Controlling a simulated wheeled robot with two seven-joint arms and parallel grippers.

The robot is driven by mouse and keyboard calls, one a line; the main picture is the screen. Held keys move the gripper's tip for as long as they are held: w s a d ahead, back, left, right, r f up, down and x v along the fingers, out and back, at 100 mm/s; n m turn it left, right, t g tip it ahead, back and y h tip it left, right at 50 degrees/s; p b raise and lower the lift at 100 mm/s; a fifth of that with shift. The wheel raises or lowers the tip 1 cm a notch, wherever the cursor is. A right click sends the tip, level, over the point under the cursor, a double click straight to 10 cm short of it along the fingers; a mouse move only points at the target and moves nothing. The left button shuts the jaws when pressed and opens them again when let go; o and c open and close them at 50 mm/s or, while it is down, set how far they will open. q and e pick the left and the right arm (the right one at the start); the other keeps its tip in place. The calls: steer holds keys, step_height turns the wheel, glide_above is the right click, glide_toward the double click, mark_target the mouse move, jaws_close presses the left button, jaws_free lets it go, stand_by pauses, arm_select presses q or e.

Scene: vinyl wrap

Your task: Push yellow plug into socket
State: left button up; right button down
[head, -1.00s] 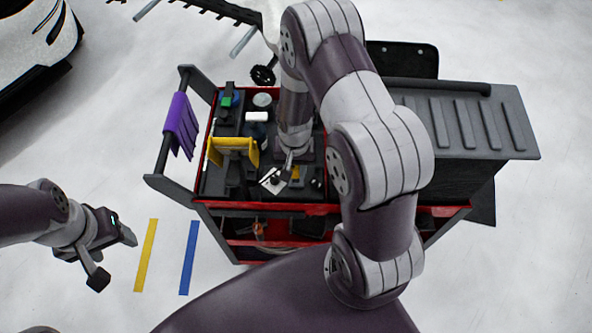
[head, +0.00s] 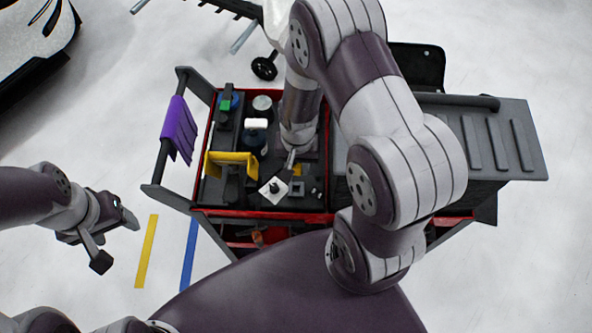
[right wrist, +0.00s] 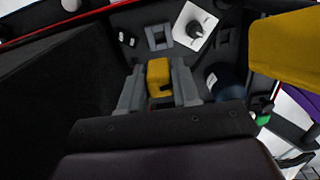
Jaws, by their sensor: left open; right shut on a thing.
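The yellow plug (right wrist: 159,75) is between the fingers of my right gripper (right wrist: 158,84), which is shut on it. In the head view, a bit of the yellow plug (head: 297,170) shows beside my right gripper (head: 291,160). A grey square frame with a dark opening, apparently the socket (right wrist: 158,37), lies just beyond the plug, apart from it in the picture; it also shows in the head view (head: 297,187). The plug's height above the surface is unclear. My left gripper (head: 117,238) is open and empty, left of the cart.
A white square plate with a black knob (right wrist: 195,27) lies beside the socket. A yellow holder (head: 230,162), a dark blue round item (head: 255,140) and a purple cloth (head: 179,130) are to the left. A dark box (head: 440,135) stands on the right.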

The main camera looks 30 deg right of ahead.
mark_target(296, 174)
steer(key=shift+w+f, duration=0.1)
steer(key=shift+w, duration=0.1)
steer(key=shift+s+a+f+b, duration=0.1)
steer(key=shift+s+a+b, duration=0.3)
steer(key=shift+s, duration=0.2)
steer(key=f+b, duration=0.3)
steer(key=shift+w+d+f, duration=0.2)
steer(key=shift+w, duration=0.05)
steer(key=shift+f+b, duration=0.4)
steer(key=shift+s+a+f+b, duration=0.15)
steer(key=shift+s+f+b, duration=0.05)
steer(key=shift+f+b, duration=0.35)
steer(key=shift+f, duration=0.25)
arm_select(q)
step_height(296, 174, down, 6)
steer(key=shift+s+a, duration=0.3)
steer(key=shift+s, duration=0.1)
arm_select(e)
steer(key=shift+w+f, duration=0.15)
steer(key=shift+f, duration=0.05)
arm_select(q)
steer(key=shift+s, duration=0.15)
